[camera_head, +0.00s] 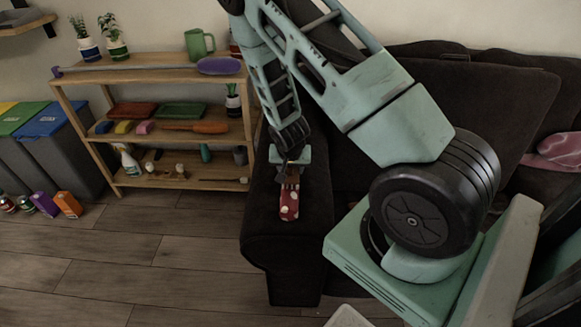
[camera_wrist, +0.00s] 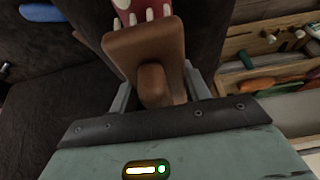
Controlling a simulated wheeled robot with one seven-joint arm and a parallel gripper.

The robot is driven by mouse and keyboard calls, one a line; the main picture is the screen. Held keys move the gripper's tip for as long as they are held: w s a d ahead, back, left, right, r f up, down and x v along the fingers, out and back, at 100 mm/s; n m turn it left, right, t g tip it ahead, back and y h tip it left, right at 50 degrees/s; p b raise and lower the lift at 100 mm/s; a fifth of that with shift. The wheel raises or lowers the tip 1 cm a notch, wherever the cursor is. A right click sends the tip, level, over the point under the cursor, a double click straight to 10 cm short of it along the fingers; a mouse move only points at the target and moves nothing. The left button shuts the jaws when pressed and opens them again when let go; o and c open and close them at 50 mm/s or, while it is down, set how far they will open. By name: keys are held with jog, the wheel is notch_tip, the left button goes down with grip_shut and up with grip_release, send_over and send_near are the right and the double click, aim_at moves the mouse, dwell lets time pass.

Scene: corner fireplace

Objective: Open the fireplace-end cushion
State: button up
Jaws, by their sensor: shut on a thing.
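The dark brown sofa (camera_head: 268,245) fills the middle and right in the head view. A large dark cushion (camera_head: 500,95) shows at its back; my arm hides much of the seat. No fireplace shows, so I cannot tell which cushion is at its end. My gripper (camera_head: 291,163) is over the sofa's near armrest, pointing down. In the wrist view my gripper (camera_wrist: 155,88) is shut on a brown piece (camera_wrist: 143,50). A red, white-spotted part (camera_wrist: 143,9) adjoins it, and shows in the head view as a red spotted thing (camera_head: 289,205) over the armrest.
A wooden shelf (camera_head: 170,75) with plants, a green mug (camera_head: 200,44), trays and tools stands left of the sofa. Bins (camera_head: 60,150) and small boxes are farther left. A pink cushion or cloth (camera_head: 558,150) lies at the right. The wooden floor (camera_head: 140,270) in front is clear.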

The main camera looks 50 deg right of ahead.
jog(key=o, duration=0.9)
jog(key=shift+o, duration=0.2)
jog(key=shift+r, duration=0.1)
